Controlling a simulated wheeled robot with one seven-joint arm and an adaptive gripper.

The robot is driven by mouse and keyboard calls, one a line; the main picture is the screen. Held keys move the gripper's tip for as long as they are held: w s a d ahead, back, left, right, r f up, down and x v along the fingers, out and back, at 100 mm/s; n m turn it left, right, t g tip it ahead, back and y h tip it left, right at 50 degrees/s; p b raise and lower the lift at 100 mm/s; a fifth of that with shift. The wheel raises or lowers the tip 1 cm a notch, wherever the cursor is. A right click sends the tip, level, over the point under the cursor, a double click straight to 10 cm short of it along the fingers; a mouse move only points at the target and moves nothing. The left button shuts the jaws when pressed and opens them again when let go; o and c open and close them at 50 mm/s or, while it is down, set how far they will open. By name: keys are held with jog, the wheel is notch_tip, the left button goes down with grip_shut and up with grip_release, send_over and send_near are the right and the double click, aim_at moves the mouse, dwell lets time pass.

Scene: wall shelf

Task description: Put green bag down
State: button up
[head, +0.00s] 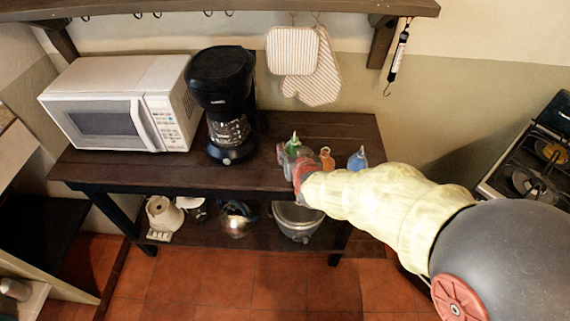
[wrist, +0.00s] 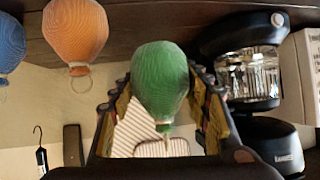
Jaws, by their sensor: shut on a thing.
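The green bag (head: 292,146) is at the far side of my gripper (head: 297,163), above or on the dark wooden table in the head view. In the wrist view, which appears upside down, the green bag (wrist: 160,82) sits between the two fingers of my gripper (wrist: 164,100), which is shut on it. An orange bag (head: 326,158) and a blue bag (head: 358,160) stand to its right on the table. The orange bag (wrist: 76,32) and blue bag (wrist: 10,45) also show in the wrist view. I cannot tell whether the green bag touches the tabletop.
The table (head: 280,178) holds a white microwave (head: 125,105) at left and a black coffee maker (head: 222,90) beside it. Mitts (head: 305,60) hang under the wall shelf (head: 230,8). Bare tabletop lies between the coffee maker and the bags. A stove (head: 535,150) is at right.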

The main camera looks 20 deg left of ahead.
jog(key=a+f, duration=0.1)
jog(key=w+a+f, duration=0.1)
jog(key=f+b, duration=0.1)
jog(key=f, duration=0.1)
jog(key=shift+w+a, duration=0.2)
jog(key=shift+a, duration=0.2)
jog(key=shift+w+a+f+b, duration=0.15)
jog(key=shift+f+b, duration=0.45)
jog(key=shift+f, duration=0.3)
jog(key=shift+s+a+f+b, duration=0.1)
jog(key=shift+f+b, duration=0.45)
jog(key=shift+f, duration=0.35)
jog(key=shift+f, duration=0.2)
jog(key=o, duration=1.4)
jog(key=shift+r, duration=0.1)
